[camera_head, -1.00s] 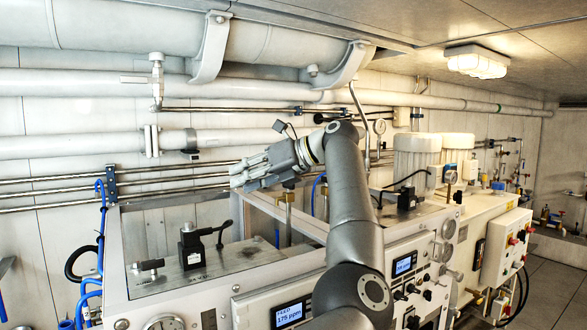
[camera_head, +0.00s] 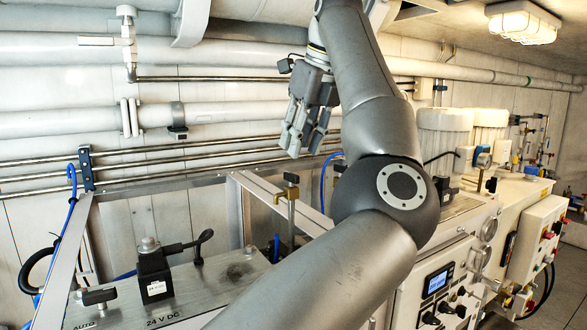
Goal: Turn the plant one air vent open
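My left gripper (camera_head: 305,145) hangs with its fingers pointing down, in front of the thin rails on the back wall. Its fingers look apart, with nothing seen between them. A small brass valve (camera_head: 291,194) with a dark handle on a vertical stem stands below and slightly left of the fingertips, apart from them. It is the likely air vent, but no label on it can be read. My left arm crosses the lower middle and hides part of the plant. My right gripper is not in view.
A black solenoid block (camera_head: 153,275) with a cable sits on the metal top panel (camera_head: 240,272) at left. A metal frame bar (camera_head: 262,188) runs close to the brass valve. White pipes (camera_head: 60,122) line the wall. White motors (camera_head: 443,135) stand at right.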

